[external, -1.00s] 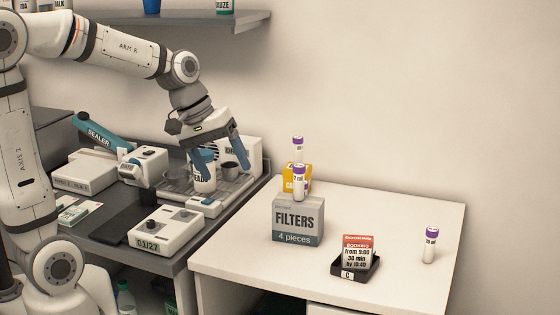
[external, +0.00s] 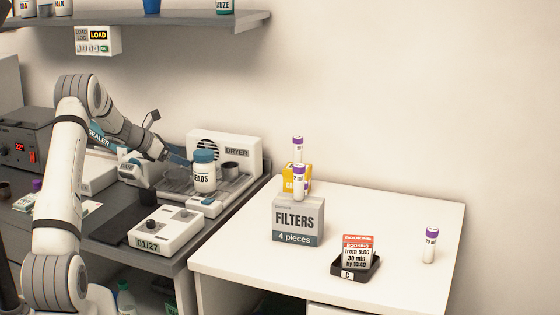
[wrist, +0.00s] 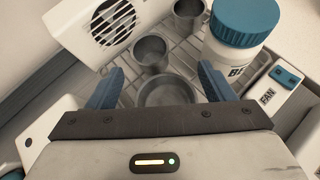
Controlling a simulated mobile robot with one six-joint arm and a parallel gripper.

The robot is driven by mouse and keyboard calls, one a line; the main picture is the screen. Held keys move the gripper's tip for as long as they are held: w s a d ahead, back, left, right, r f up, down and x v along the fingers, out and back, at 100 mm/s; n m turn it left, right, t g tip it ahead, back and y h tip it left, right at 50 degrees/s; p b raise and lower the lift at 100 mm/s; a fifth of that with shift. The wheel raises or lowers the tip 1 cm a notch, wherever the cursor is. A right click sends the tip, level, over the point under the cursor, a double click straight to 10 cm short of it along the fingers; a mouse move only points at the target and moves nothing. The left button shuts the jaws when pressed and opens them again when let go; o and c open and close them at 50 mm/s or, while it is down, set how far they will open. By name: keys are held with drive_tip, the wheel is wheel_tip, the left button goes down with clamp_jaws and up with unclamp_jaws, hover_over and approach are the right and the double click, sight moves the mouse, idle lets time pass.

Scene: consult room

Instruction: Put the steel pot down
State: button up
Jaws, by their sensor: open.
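Small steel pots stand on the wire rack of the dryer. In the wrist view one steel pot (wrist: 150,52) is beyond my fingertips, and another (wrist: 188,14) is farther back beside the bottle. A wider, shallow round steel vessel (wrist: 168,94) lies between and below my fingers, its near part hidden by my gripper body. In the external view one steel pot (external: 231,171) shows right of the bottle. My gripper (wrist: 160,80) is open with nothing held between its blue fingers; in the external view it (external: 178,160) is left of the bottle, partly hidden.
A white bottle with a blue lid (wrist: 238,38) stands close right of my right finger; it also shows in the external view (external: 204,174). The dryer (external: 238,152) stands behind the rack. A FAN switch box (wrist: 272,93) is at right. The white table (external: 400,215) has free room.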

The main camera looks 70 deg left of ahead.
drive_tip(key=shift+s+a+f+n+t, duration=0.1)
drive_tip(key=shift+a+f+n+t, duration=0.1)
drive_tip(key=shift+a+n, duration=0.15)
drive_tip(key=shift+a+f+n+t, duration=0.1)
drive_tip(key=shift+a+n+t, duration=0.1)
drive_tip(key=shift+a+n, duration=0.15)
drive_tip(key=shift+w, duration=0.35)
drive_tip(key=p+x, duration=0.2)
drive_tip(key=x, duration=0.5)
drive_tip(key=shift+a+f, duration=0.1)
drive_tip(key=shift+s, duration=0.1)
drive_tip(key=c, duration=1)
wheel_tip(320, 180, up, 10)
drive_tip(key=shift+r+b, duration=0.1)
drive_tip(key=shift+b, duration=0.45)
drive_tip(key=shift+c, duration=0.2)
